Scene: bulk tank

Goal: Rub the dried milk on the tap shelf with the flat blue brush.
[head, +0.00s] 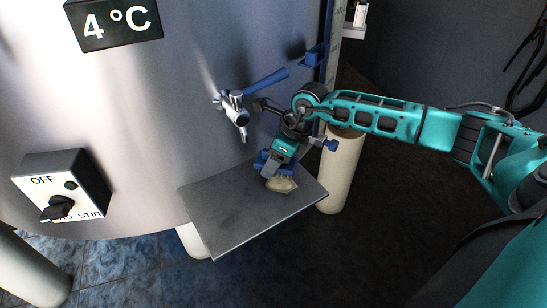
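The tap shelf (235,215) is a grey metal plate below the tap (235,107) on the tank's front. A pale cream patch (282,185), apparently the dried milk, shows near the shelf's right side; I cannot fully tell it from bristles. My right gripper (272,160) points down over the shelf, right beside this patch. Blue parts show at its fingertips and seem to be the flat blue brush, but the gripper hides much of it. Contact between brush and patch is unclear. My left gripper is out of view.
The tap has a blue lever (268,80) close to my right wrist. The steel tank (140,130) carries a stir switch box (62,186) at left. A blue bracket (317,54) is on the post behind. A pale cylindrical leg (341,172) stands right of the shelf.

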